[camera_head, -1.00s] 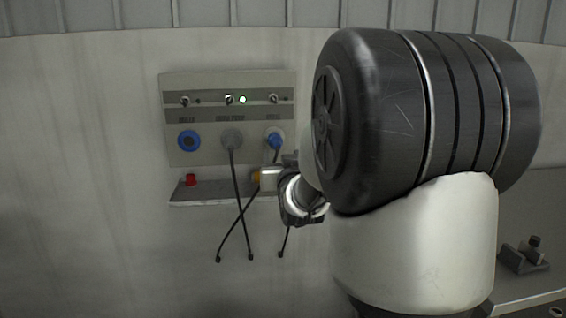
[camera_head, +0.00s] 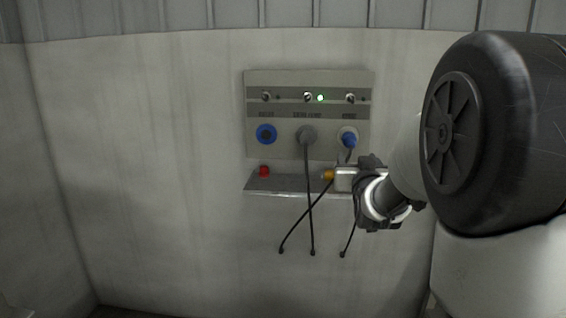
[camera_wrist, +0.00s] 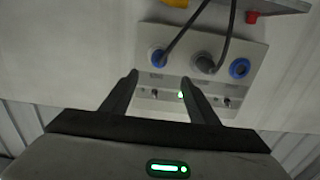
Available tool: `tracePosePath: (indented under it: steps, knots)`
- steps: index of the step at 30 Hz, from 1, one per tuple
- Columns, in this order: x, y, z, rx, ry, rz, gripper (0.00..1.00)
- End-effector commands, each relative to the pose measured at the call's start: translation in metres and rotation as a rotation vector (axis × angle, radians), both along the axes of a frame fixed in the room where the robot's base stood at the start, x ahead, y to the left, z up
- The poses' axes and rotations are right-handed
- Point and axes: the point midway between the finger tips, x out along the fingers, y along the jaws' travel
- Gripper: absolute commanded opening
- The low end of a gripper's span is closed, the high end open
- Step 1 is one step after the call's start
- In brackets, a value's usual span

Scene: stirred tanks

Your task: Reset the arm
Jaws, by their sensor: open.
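My gripper (camera_wrist: 158,82) is open, with its two dark fingers apart and nothing between them in the wrist view. In the head view my gripper (camera_head: 370,172) is in front of the right end of the shelf below a wall panel, partly hidden by my own wrist. In the wrist view the fingers point towards the panel (camera_wrist: 210,47), which shows upside down. My arm is bent, and its large dark joint fills the right side of the head view.
The panel (camera_head: 283,147) has switches, a lit green lamp (camera_head: 320,98), a blue socket (camera_head: 266,134), a grey plug (camera_head: 306,135) and a blue plug (camera_head: 349,137). Cables hang below. The left wall is clear.

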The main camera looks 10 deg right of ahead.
Motion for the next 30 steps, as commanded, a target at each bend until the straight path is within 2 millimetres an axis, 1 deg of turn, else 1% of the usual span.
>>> tracePosePath:
  steps: [2, 5, 8, 9, 11, 12, 13, 14, 15, 17, 18, 25, 26, 27, 29, 30]
  knots:
    - [-0.008, 0.010, 0.002, 0.012, 0.035, 0.013, 0.55]
    - [-0.032, 0.035, -0.002, 0.045, 0.145, 0.044, 0.55]
    - [-0.076, 0.070, -0.015, 0.086, 0.312, 0.090, 0.55]
    - [-0.098, 0.085, -0.022, 0.100, 0.386, 0.110, 0.55]
    - [-0.134, 0.105, -0.035, 0.117, 0.499, 0.139, 0.55]
    - [-0.158, 0.116, -0.044, 0.125, 0.567, 0.155, 0.55]
    - [-0.175, 0.124, -0.050, 0.131, 0.617, 0.167, 0.55]
    - [-0.191, 0.130, -0.056, 0.135, 0.661, 0.176, 0.55]
    - [-0.212, 0.137, -0.063, 0.139, 0.715, 0.187, 0.55]
    - [-0.241, 0.146, -0.073, 0.142, 0.790, 0.204, 0.55]
    - [-0.259, 0.151, -0.079, 0.144, 0.835, 0.213, 0.55]
    - [-0.354, 0.170, -0.108, 0.141, 1.062, 0.252, 0.55]
    - [-0.352, 0.169, -0.088, 0.144, 1.063, 0.250, 0.55]
    - [-0.350, 0.169, -0.075, 0.144, 1.061, 0.249, 0.55]
    - [-0.350, 0.169, -0.061, 0.145, 1.062, 0.248, 0.55]
    - [-0.350, 0.169, -0.050, 0.145, 1.062, 0.248, 0.55]
